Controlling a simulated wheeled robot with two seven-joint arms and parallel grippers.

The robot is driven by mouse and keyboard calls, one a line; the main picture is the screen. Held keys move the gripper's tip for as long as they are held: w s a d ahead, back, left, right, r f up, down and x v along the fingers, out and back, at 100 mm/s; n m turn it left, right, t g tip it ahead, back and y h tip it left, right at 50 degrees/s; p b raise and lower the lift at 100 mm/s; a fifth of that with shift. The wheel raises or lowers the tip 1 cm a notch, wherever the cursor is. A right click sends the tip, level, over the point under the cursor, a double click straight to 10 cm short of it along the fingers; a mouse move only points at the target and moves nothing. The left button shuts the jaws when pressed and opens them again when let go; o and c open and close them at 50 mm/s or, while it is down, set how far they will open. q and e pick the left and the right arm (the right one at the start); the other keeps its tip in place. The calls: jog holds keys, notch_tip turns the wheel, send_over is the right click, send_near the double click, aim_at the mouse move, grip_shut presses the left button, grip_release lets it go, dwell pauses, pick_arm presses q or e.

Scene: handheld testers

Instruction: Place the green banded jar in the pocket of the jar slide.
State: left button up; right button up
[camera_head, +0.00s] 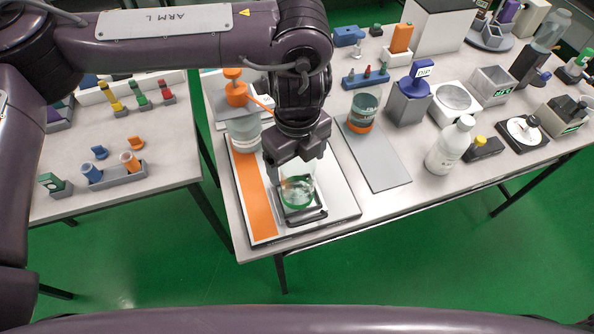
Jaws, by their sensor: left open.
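The green banded jar (297,193) is clear glass with a green band low on it. It stands upright at the black-framed pocket (306,218) of the jar slide, near the table's front edge. Its base appears within the frame, but I cannot tell whether it sits fully down. My left gripper (297,174) is open, pointing down at the top of the jar, with its fingers around or just above the rim. The gripper hides part of the jar's upper end. My right gripper is not in view.
An orange-banded jar (363,110) stands on a grey plate (383,168) to the right. A white bottle (448,146) is further right. The grey plate's front is clear.

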pick_arm(q)
notch_tip(320, 180, up, 7)
dwell(0.3)
jog(key=shift+s+f, duration=0.1)
jog(key=shift+f, duration=0.05)
dwell(0.3)
